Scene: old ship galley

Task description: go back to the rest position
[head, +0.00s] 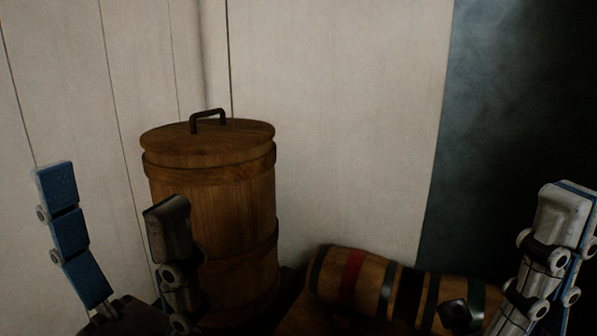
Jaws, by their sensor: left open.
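My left gripper (112,190) stands upright at the lower left with its two fingers wide apart and nothing between them. One finger shows blue pads; the other is dark and overlaps the left side of the wooden barrel in the picture. My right gripper (562,210) is at the right edge, partly cut off by the frame. A pale finger with a blue edge shows, but the gap between its fingers cannot be made out. No held thing shows in it.
A tall lidded wooden barrel (225,220) with a dark handle stands near the pale plank wall (340,120). A small keg (372,281) with red, black and green bands lies on its side, close to my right gripper. A dark area (510,110) is at the right.

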